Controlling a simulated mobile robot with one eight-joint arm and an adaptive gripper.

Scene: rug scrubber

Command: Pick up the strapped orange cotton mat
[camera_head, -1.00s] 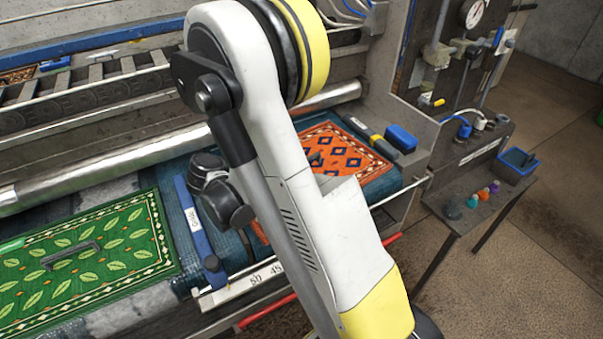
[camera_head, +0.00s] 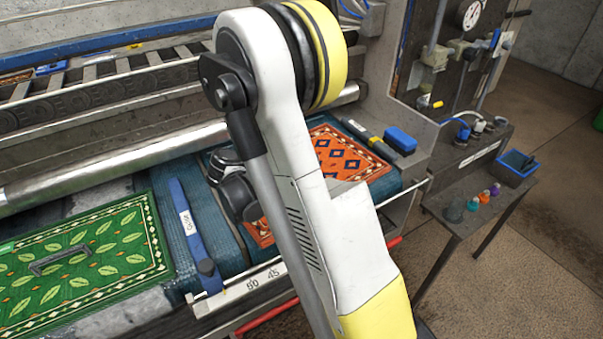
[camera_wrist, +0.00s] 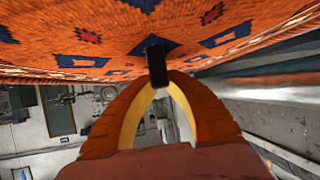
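The orange mat (camera_head: 350,153) has dark blue diamonds and a pale patterned border. It lies on the blue-green bed of the machine, partly hidden behind my arm in the head view. In the wrist view the mat (camera_wrist: 250,22) fills the top, with its black strap (camera_wrist: 157,62) at the centre. My gripper (camera_wrist: 157,83) has its two orange fingers drawn together at the strap, one on each side. They look shut on it. The head view hides my gripper and the strap behind my arm.
A green leaf-patterned mat (camera_head: 85,255) with a dark strap lies at left. A blue block (camera_head: 400,139) and a dark tool (camera_head: 368,137) lie behind the orange mat. A small side table (camera_head: 455,228) holds several coloured items.

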